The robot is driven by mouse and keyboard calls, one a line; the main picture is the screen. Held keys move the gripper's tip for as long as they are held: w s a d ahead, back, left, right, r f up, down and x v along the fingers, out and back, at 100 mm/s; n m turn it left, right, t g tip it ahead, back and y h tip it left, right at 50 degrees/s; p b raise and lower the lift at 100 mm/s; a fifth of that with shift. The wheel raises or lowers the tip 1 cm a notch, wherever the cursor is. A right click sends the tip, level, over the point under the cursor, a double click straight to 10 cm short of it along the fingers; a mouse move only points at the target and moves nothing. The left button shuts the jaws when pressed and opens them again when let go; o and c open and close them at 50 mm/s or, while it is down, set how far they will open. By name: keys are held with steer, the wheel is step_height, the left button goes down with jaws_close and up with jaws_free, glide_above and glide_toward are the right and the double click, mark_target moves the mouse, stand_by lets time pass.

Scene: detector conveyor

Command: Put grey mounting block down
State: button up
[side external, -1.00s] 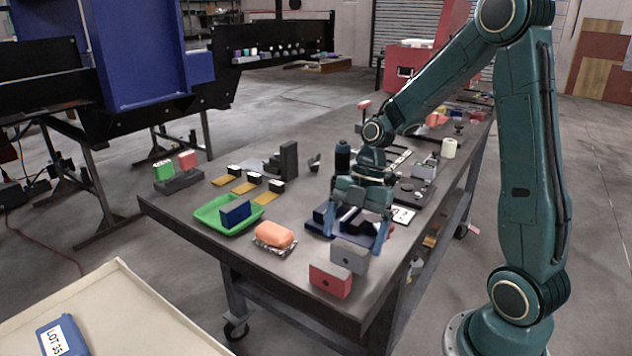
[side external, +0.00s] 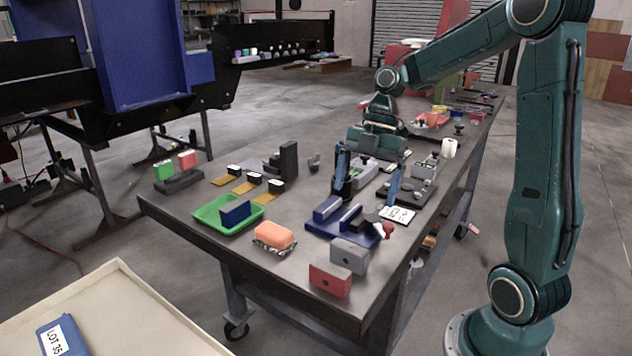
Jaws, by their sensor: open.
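A grey block with a hole in its face (side external: 349,256), which looks like the mounting block, stands on the table near its front right corner. It is just behind a red block with a similar hole (side external: 330,281). A blue fixture (side external: 318,228) with raised bars and a dark piece lies behind the grey block. My gripper (side external: 367,186) is open, fingers pointing down, above and behind the blue fixture. It is apart from the grey block, and I see nothing held between its fingers.
A green tray (side external: 207,216) holding a blue block and an orange rounded object (side external: 274,235) lie to the left. A red knob (side external: 388,229) sits at the fixture's right side. A white card (side external: 397,214) and dark plates lie to the right.

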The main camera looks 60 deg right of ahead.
stand_by(0.4)
steer(key=s+a+r+m+t+h, duration=0.4)
steer(key=s+a+m, duration=0.5)
steer(key=m, duration=0.6)
steer(key=shift+s+a+r+t, duration=0.25)
steer(key=shift+s+r+t, duration=0.15)
steer(key=shift+s+r, duration=0.55)
steer(key=shift+o, duration=0.3)
steer(key=shift+s+d+f+m+t, duration=0.1)
steer(key=shift+s+f+m+t, duration=0.1)
steer(key=shift+s+m, duration=0.5)
steer(key=shift+s+d+f+m+t, duration=0.1)
steer(key=shift+s+f+m+t, duration=0.1)
steer(key=shift+s+m, duration=0.45)
steer(key=shift+o, duration=0.2)
steer(key=shift+w, duration=0.2)
